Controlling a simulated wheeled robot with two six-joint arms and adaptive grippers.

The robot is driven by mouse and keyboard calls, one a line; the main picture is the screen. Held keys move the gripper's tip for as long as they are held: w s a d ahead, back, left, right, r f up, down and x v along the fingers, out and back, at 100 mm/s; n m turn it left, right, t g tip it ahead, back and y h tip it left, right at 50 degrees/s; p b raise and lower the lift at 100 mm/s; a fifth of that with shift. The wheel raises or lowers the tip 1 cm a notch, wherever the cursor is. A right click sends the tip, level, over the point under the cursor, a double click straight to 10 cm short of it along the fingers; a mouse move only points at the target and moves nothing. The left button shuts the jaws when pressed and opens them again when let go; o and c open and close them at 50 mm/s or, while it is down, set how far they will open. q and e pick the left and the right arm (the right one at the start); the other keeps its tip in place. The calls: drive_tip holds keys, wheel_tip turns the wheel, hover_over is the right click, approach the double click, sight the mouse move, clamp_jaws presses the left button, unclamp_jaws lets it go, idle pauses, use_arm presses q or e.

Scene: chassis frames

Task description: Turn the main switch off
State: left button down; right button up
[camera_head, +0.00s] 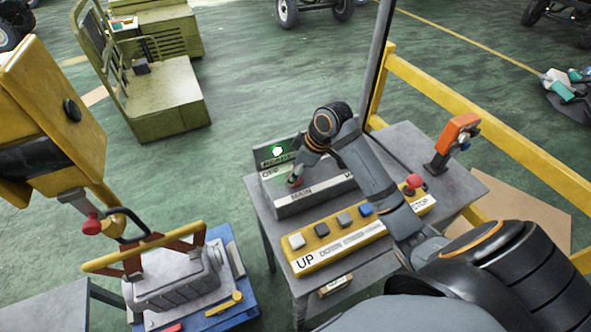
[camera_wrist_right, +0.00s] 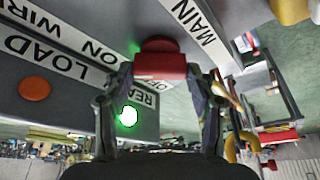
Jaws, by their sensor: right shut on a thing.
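The grey switch box (camera_head: 322,195) stands on a grey metal table, with a label reading MAIN on its front. A lit green lamp (camera_head: 277,151) is on its raised back, and it also glows in the right wrist view (camera_wrist_right: 127,116). The red main switch handle (camera_wrist_right: 160,68) sits between my right fingers, near labels MAIN and OFF. My right gripper (camera_head: 295,181) is shut on this handle at the box. The head view shows little of the handle, as the gripper covers it. My left gripper is not in view.
A yellow panel (camera_head: 309,264) with UP, DOWN and STOP labels and several buttons, including a red STOP knob (camera_head: 414,182), lies under my right forearm. An orange-handled device (camera_head: 457,136) stands at the table's right. A yellow hoist hangs at left above a grey casting (camera_head: 176,287).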

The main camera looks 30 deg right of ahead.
drive_tip(key=shift+c, duration=1)
